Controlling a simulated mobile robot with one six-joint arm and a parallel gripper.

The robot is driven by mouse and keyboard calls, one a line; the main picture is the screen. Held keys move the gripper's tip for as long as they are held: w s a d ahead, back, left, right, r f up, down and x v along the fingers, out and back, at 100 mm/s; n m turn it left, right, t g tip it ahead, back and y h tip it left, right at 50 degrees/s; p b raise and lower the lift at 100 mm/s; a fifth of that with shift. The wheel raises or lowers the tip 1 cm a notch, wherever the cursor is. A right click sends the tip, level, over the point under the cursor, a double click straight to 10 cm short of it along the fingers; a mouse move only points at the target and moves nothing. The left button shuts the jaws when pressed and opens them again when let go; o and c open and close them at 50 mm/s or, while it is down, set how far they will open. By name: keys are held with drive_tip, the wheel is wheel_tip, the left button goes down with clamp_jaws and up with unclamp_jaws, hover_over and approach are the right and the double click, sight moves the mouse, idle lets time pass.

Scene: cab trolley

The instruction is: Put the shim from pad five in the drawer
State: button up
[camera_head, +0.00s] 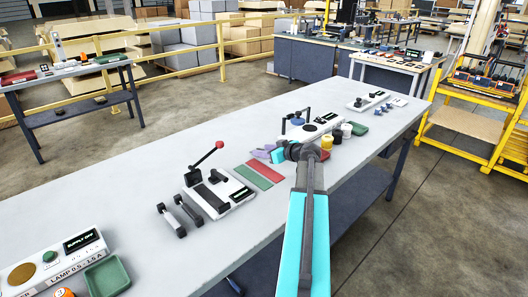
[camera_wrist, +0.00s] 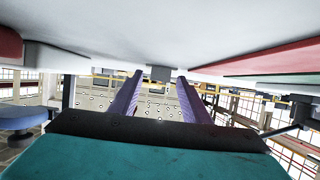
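My gripper (camera_head: 268,153) is low over the middle of the long grey workbench (camera_head: 130,200), with the arm reaching in from the front. In the wrist view my gripper (camera_wrist: 160,77) shows two purple fingers spread apart. A small grey block (camera_wrist: 160,73) appears in the gap between the fingertips; I cannot tell how far beyond them it is, and nothing is visibly clamped. A red mat (camera_head: 245,181) and a green mat (camera_head: 265,170) lie on the bench left of the gripper. I cannot make out a shim, pad numbers or a drawer.
A device with a red-knobbed lever (camera_head: 218,190) and two grey handles (camera_head: 172,217) stand left of the mats. A supply box (camera_head: 50,262) and green tray (camera_head: 107,277) are at the near left.

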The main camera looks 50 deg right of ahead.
drive_tip(key=shift+r, duration=0.15)
drive_tip(key=b+v, duration=0.1)
drive_tip(key=v, duration=1.1)
idle(0.5)
